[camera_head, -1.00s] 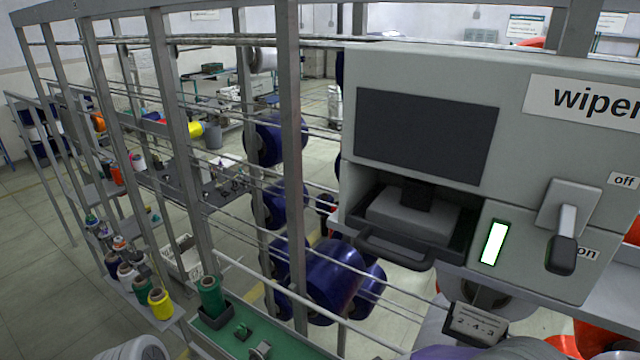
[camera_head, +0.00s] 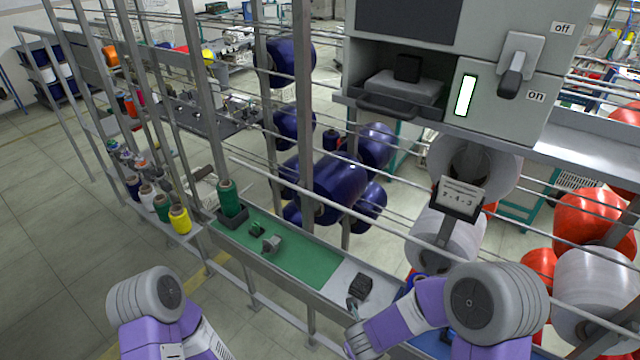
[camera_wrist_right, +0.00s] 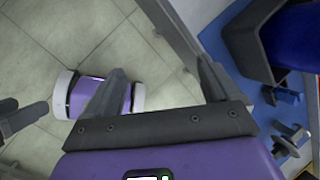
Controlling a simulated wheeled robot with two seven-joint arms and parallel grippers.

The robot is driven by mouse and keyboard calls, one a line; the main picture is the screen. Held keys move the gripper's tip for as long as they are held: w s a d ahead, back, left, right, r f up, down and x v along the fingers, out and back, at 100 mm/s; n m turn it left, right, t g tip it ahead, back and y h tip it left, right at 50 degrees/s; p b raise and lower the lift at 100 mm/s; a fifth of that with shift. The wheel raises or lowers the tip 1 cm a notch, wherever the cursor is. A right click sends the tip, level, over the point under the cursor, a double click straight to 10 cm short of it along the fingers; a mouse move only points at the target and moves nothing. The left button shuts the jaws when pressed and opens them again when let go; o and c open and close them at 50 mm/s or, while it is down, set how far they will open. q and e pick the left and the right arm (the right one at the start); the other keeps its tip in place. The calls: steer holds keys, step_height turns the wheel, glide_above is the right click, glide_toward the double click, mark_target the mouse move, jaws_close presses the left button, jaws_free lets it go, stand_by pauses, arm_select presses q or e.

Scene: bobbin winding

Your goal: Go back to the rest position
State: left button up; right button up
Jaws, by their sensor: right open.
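My right arm (camera_head: 425,318) reaches in from the lower right of the head view, above the front of the work rail. In the right wrist view my right gripper (camera_wrist_right: 160,82) has its two fingers apart with nothing between them. My left arm (camera_head: 150,310) shows at the bottom left of the head view, folded over the floor; its gripper is not visible there. A dark grey shape (camera_wrist_right: 22,118) at the left edge of the wrist view cannot be identified for certain.
A blue board (camera_wrist_right: 270,120) with a dark blue bobbin in a black holder lies right of the right fingers. The green board (camera_head: 310,255) carries a green bobbin (camera_head: 229,197). The wiper box (camera_head: 530,95) hangs above, its lever (camera_head: 514,72) pointing down. Open floor lies left.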

steer(key=s+f+n+g+y+b, duration=0.1)
steer(key=s+f+n+y+b, duration=0.1)
steer(key=f+n, duration=0.5)
steer(key=s+a+f+n+g+y+b, duration=0.1)
steer(key=s+f+n+b, duration=0.3)
steer(key=n, duration=0.7)
steer(key=s+a+f+n+g+y+b, duration=0.1)
steer(key=s+f+n+g+y+b, duration=0.1)
steer(key=s+f+n, duration=0.5)
step_height(320, 180, down, 6)
steer(key=n+b, duration=0.1)
steer(key=n, duration=0.1)
steer(key=shift+r+n+y, duration=0.25)
steer(key=shift+n+y, duration=0.05)
steer(key=shift+y, duration=0.1)
